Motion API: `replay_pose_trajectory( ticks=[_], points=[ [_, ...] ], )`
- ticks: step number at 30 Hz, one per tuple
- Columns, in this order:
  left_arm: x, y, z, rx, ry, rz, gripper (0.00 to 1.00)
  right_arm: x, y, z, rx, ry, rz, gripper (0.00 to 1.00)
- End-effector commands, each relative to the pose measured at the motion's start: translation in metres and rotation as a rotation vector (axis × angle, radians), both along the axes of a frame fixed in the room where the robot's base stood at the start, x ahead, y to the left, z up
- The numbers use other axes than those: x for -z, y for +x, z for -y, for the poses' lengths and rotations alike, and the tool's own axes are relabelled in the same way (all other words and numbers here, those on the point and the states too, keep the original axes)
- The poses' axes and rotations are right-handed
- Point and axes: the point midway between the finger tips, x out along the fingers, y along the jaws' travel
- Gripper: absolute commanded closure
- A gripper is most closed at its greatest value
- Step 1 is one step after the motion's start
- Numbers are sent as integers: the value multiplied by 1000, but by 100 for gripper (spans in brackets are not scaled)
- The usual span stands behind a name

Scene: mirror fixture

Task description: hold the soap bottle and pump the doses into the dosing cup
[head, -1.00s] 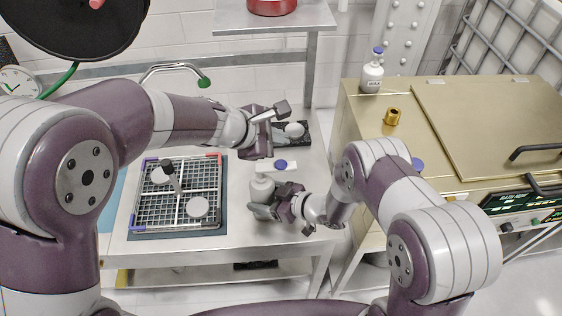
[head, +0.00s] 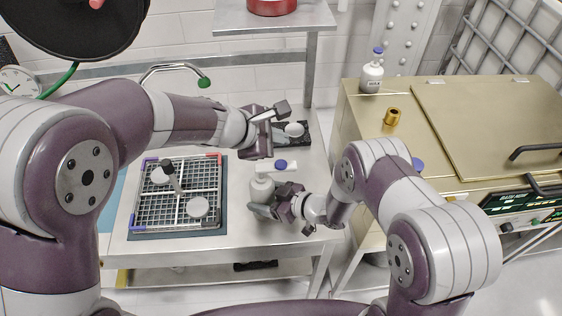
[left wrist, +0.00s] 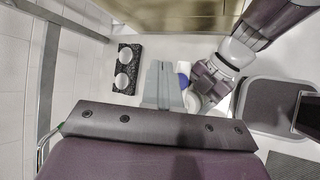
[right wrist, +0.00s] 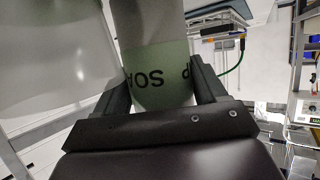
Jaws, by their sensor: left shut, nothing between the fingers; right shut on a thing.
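The soap bottle (head: 262,187) is a pale bottle over the front right of the bench. My right gripper (head: 262,209) is shut around it. The right wrist view shows the bottle (right wrist: 160,75) between both fingers, its dark lettering upside down. My left gripper (head: 282,108) is shut and empty, above the bench behind the bottle. In the left wrist view its fingers (left wrist: 163,85) are together, and the bottle (left wrist: 192,101) is beside them, apart. The bottle's pump is not clear. I cannot tell which thing is the dosing cup.
A black block (head: 304,138) with white round pieces is at the back right of the bench. A blue disc (head: 281,164) lies on a white pad. A wire rack (head: 150,211) with round lids is at left. The brass-coloured cabinet (head: 355,130) stands at right with a bottle (head: 372,77) on top.

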Motion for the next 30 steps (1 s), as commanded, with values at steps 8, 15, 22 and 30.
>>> replay_pose_trajectory(
  ticks=[8,15,22,30],
  points=[
    [-40,4,1,24,10,37,100,0,0,0,0,0,0,74],
    [-39,0,0,-1,0,-1,100,0,0,0,0,0,0,74],
    [-32,0,0,0,0,-2,100,0,0,0,0,0,0,74],
    [4,0,0,-2,0,-3,100,0,0,0,0,0,0,74]
  ],
)
